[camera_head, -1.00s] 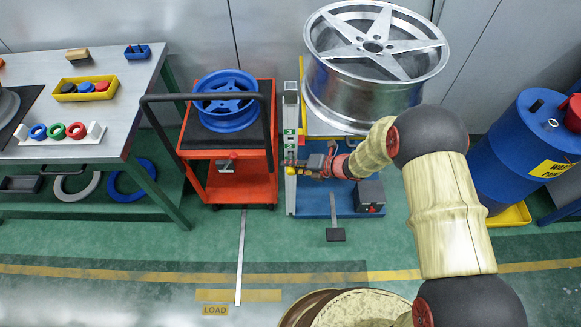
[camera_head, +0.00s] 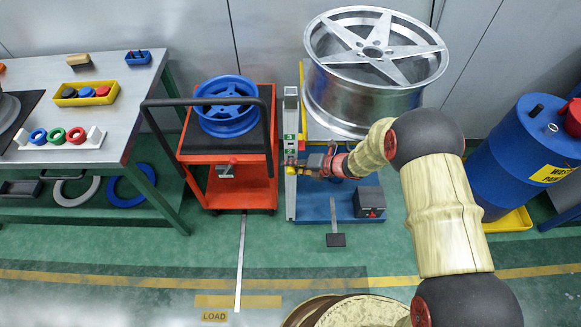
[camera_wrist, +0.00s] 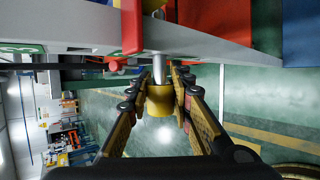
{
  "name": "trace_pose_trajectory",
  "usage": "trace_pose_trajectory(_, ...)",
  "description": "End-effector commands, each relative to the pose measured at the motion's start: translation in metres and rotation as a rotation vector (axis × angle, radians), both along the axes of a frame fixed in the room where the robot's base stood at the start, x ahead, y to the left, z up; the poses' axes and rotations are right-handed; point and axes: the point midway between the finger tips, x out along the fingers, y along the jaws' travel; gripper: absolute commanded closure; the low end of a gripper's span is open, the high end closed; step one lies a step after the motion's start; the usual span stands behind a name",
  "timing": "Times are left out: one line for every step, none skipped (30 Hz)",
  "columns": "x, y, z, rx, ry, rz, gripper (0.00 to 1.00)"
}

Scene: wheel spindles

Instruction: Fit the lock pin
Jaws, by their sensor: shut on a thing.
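The lock pin (camera_wrist: 160,100) has a yellow knob and a silver shaft. In the wrist view it sits between the fingers of my gripper (camera_wrist: 165,92), which is shut on the knob. The shaft points at the grey upright post (camera_wrist: 215,50), and its far end meets the post's edge in this view. I cannot tell how deep it sits in a hole. In the head view my gripper (camera_head: 314,164) is at the right side of the post (camera_head: 291,190), at mid-height, and the pin is too small to make out clearly.
A silver wheel (camera_head: 375,50) sits on the blue-based stand (camera_head: 350,206) beside the post. A red cart (camera_head: 240,190) with a blue wheel (camera_head: 226,105) stands close on the left. A red lever (camera_wrist: 132,28) is near the pin. Open floor lies in front.

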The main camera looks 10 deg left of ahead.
Motion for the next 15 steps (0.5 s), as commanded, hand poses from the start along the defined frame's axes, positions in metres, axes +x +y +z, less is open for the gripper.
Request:
trace_pose_trajectory(0.0013,0.0003,0.0000,0.000,0.000,0.000,1.00)
trace_pose_trajectory(0.0019,0.0005,0.0000,0.000,0.000,0.000,1.00)
trace_pose_trajectory(0.0027,0.0007,0.0000,0.000,0.000,0.000,1.00)
trace_pose_trajectory(0.0034,0.0008,-0.0001,0.000,0.000,0.000,1.00)
trace_pose_trajectory(0.0040,0.0009,-0.0001,0.000,0.000,0.000,1.00)
trace_pose_trajectory(0.0050,0.0012,-0.0001,0.000,-0.001,0.001,1.00)
trace_pose_trajectory(0.0048,0.0011,0.0000,0.000,-0.001,0.001,0.78)
trace_pose_trajectory(0.0049,0.0012,0.0002,0.000,-0.001,0.001,0.76)
trace_pose_trajectory(0.0051,0.0012,0.0003,0.000,-0.001,0.001,0.74)
trace_pose_trajectory(0.0052,0.0012,0.0003,0.000,-0.001,0.000,0.72)
trace_pose_trajectory(0.0053,0.0012,0.0005,0.000,-0.001,0.000,0.70)
trace_pose_trajectory(0.0054,0.0012,0.0006,0.000,-0.001,0.000,0.68)
trace_pose_trajectory(0.0056,0.0012,0.0006,0.000,-0.001,0.000,0.66)
trace_pose_trajectory(0.0057,0.0011,0.0008,0.000,-0.002,-0.001,0.65)
trace_pose_trajectory(0.0058,0.0011,0.0008,0.000,-0.002,-0.001,0.62)
